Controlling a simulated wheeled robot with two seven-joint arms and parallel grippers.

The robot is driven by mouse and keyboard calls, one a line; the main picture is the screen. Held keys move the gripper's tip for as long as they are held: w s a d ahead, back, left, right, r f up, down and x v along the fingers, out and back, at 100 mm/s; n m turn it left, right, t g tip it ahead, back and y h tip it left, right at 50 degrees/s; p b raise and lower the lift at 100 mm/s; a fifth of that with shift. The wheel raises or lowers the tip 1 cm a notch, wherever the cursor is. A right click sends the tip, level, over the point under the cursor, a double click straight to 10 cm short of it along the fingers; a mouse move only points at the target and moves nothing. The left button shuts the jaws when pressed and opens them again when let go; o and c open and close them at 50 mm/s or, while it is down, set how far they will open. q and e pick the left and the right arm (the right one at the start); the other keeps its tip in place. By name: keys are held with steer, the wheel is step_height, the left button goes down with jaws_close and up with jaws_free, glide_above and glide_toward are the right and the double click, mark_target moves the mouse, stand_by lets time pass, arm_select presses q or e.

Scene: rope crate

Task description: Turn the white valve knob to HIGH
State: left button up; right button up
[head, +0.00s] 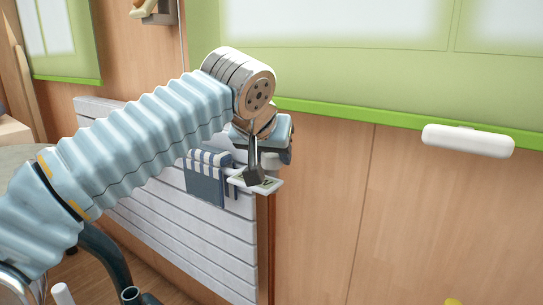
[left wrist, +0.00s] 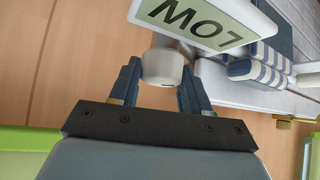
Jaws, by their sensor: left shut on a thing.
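The white valve knob (left wrist: 162,66) sits between the two dark fingers of my left gripper (left wrist: 160,80) in the left wrist view. The fingers are shut on its sides. A white plate (left wrist: 235,10) with a pale green label lies just beyond the knob; its word LOW shows upside down. In the head view the left gripper (head: 254,170) is at the right end of the slatted radiator, over the small plate (head: 272,184). The knob is hidden there by the gripper. A HIGH mark is not readable in either view. My right gripper is not in view.
The white slatted radiator (head: 160,195) stands along the wooden wall (head: 325,210). A blue cloth with white stripes (head: 206,185) hangs on it, close to the left gripper. A white rounded bar (head: 468,140) is at the green-edged blind's lower edge.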

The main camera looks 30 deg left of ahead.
arm_select(q)
steer(key=m+h, duration=0.3)
steer(key=m, duration=0.1)
steer(key=shift+r+m+h+p, duration=0.15)
steer(key=shift+m+h+p, duration=0.15)
steer(key=shift+p, duration=0.05)
steer(key=m+g+h+p, duration=0.1)
steer(key=m+h, duration=0.2)
steer(key=m, duration=0.1)
steer(key=shift+p, duration=0.35)
steer(key=m+g+h+p, duration=0.2)
steer(key=m, duration=0.2)
steer(key=m+g+h+p, duration=0.1)
steer(key=m+g+p, duration=0.1)
steer(key=m, duration=0.1)
steer(key=shift+m+h, duration=0.3)
steer(key=shift+h, duration=0.1)
steer(key=shift+m+g+h+p, duration=0.3)
steer(key=shift+m+g+p, duration=0.7)
steer(key=shift+m+g, duration=0.35)
steer(key=shift+f, duration=0.2)
steer(key=o, duration=1)
steer(key=shift+d, duration=0.1)
